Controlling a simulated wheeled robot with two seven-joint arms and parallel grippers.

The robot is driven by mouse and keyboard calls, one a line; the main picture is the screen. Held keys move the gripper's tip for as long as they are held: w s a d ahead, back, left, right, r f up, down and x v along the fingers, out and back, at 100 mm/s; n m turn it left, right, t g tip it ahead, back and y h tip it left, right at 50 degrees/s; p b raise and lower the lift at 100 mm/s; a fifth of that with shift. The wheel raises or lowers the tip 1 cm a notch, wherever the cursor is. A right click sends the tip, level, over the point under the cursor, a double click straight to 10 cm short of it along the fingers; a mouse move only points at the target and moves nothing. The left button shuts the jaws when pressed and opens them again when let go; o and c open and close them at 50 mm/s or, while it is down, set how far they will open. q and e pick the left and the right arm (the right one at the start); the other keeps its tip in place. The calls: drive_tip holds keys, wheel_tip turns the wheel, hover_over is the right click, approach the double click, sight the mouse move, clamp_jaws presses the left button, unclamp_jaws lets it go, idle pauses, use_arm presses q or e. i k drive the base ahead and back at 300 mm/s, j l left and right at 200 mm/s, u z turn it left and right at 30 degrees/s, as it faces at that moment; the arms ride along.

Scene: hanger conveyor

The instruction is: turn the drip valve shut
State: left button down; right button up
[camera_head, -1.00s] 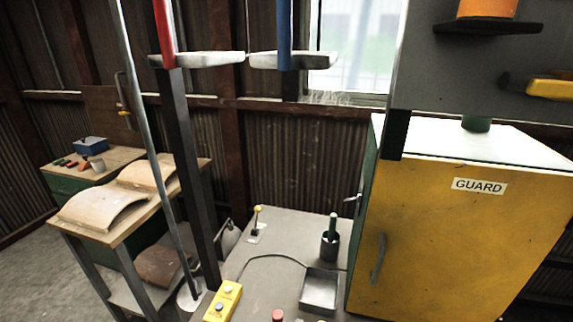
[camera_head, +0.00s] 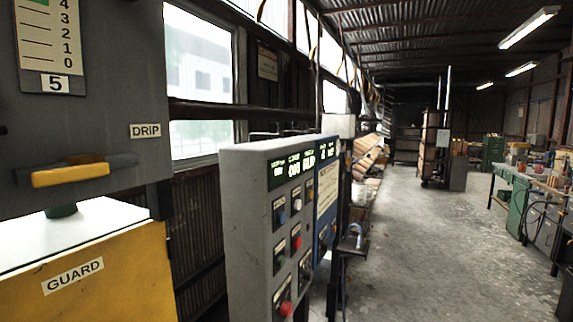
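The drip valve's yellow lever handle (camera_head: 70,175) lies about level on the grey panel at the left, below and left of the DRIP label (camera_head: 145,131). A dark hub or stub shows behind and to the right of the handle. Above it on the panel is a scale (camera_head: 48,35) with numbers from 4 down to 0 and a 5 on a plate below. Neither of my grippers shows in the head view, and nothing touches the handle.
The yellow guard cabinet (camera_head: 95,285) with a white top stands below the panel. A grey control box (camera_head: 250,210) with buttons and lit displays stands right of it. Open concrete floor (camera_head: 440,230) runs back at the right, with workbenches along the far right.

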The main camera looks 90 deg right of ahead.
sight(41, 179)
drive_tip(key=k+l+z, duration=0.25)
drive_tip(key=k, duration=0.2)
drive_tip(key=k+l+z, duration=0.1)
drive_tip(key=k+z, duration=0.2)
drive_tip(key=k, duration=0.15)
drive_tip(key=z, duration=1.65)
